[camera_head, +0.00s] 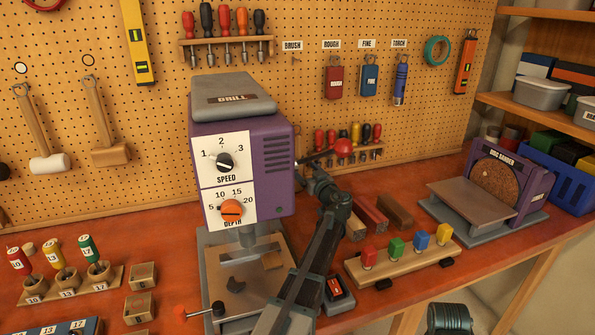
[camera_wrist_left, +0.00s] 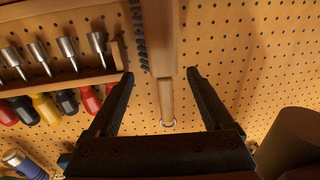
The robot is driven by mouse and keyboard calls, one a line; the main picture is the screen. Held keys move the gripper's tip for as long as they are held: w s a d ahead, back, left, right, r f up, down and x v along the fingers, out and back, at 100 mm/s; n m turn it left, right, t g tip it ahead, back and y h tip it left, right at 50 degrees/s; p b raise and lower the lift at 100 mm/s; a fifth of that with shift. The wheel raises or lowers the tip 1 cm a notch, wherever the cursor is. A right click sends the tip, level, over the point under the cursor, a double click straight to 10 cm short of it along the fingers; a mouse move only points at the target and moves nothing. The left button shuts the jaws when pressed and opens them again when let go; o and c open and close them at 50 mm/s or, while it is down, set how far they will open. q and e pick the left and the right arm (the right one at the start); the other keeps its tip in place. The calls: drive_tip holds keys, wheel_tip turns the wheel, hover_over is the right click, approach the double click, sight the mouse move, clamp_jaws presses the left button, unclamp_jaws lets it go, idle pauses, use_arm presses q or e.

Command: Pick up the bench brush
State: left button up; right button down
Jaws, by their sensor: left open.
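The bench brush shows in the left wrist view, hanging on the pegboard, with a wooden block (camera_wrist_left: 159,40), dark bristles on its left side and a narrower handle (camera_wrist_left: 167,100) ending near a ring. My left gripper (camera_wrist_left: 160,75) is open, with one finger on each side of the brush in that view; no contact shows. In the head view my left gripper (camera_head: 314,182) is beside the drill press, its fingertips hidden. The brush is not visible there, and the spot under the BRUSH label (camera_head: 292,45) is bare. My right gripper is not in view.
The purple drill press (camera_head: 265,165) stands close left of my left gripper. A screwdriver rack (camera_head: 350,158) is close by on the board; it also shows in the wrist view (camera_wrist_left: 65,82). A block with coloured pegs (camera_head: 402,262) and a disc sander (camera_head: 488,190) are right.

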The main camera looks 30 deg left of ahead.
use_arm(q)
drive_tip(key=x, duration=0.6)
drive_tip(key=shift+w+a, duration=0.15)
drive_tip(key=shift+w, duration=0.2)
clamp_jaws()
idle(0.3)
